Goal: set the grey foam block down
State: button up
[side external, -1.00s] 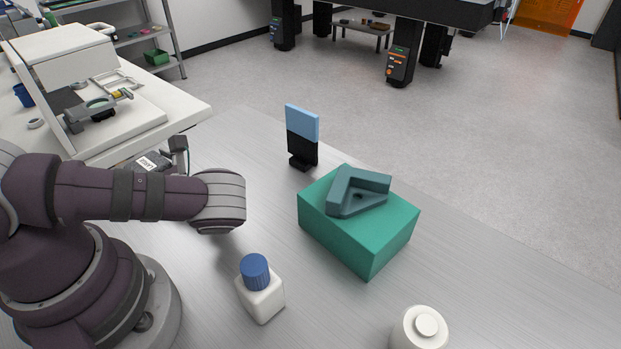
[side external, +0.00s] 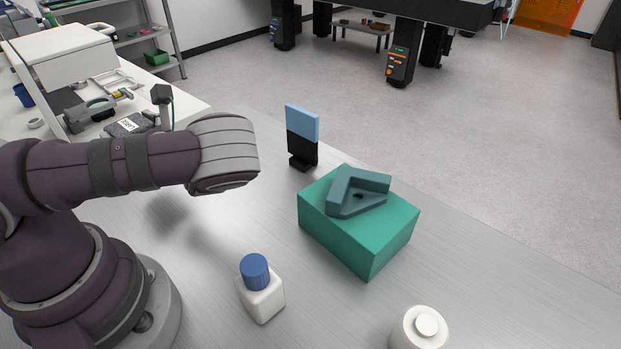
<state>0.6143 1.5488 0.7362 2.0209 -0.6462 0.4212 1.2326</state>
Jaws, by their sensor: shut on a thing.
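A dark grey block with a white label (side external: 129,125), which appears to be the grey foam block, shows at the left behind my arm. It is over the edge of the white bench as seen from here. Beside its right end is a small dark part at my gripper (side external: 162,97), with a thin cable hanging from it. The fingers are hidden, but the block moves with my arm and is held. I cannot tell its height above the surfaces behind it.
A teal box (side external: 358,228) carries a grey-green angled piece (side external: 358,192). A black and blue upright plate (side external: 302,135) stands behind it. A blue-capped bottle (side external: 260,290) and a white round container (side external: 420,330) are in front. A white bench (side external: 180,112) holds several instruments. Bare metal tabletop lies between.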

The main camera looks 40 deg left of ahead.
jog(key=w+d+m+t, duration=0.2)
jog(key=w+m+t, duration=0.4)
jog(key=w, duration=0.9)
jog(key=shift+n+t+h, duration=0.3)
jog(key=shift+n+t, duration=0.2)
jog(key=shift+t, duration=0.4)
jog(key=f, duration=0.5)
jog(key=w+f, duration=0.1)
jog(key=f, duration=0.2)
jog(key=shift+w+d, duration=0.1)
jog(key=shift+d, duration=0.25)
jog(key=shift+f, duration=0.15)
jog(key=o, duration=0.7)
jog(key=shift+o, duration=0.2)
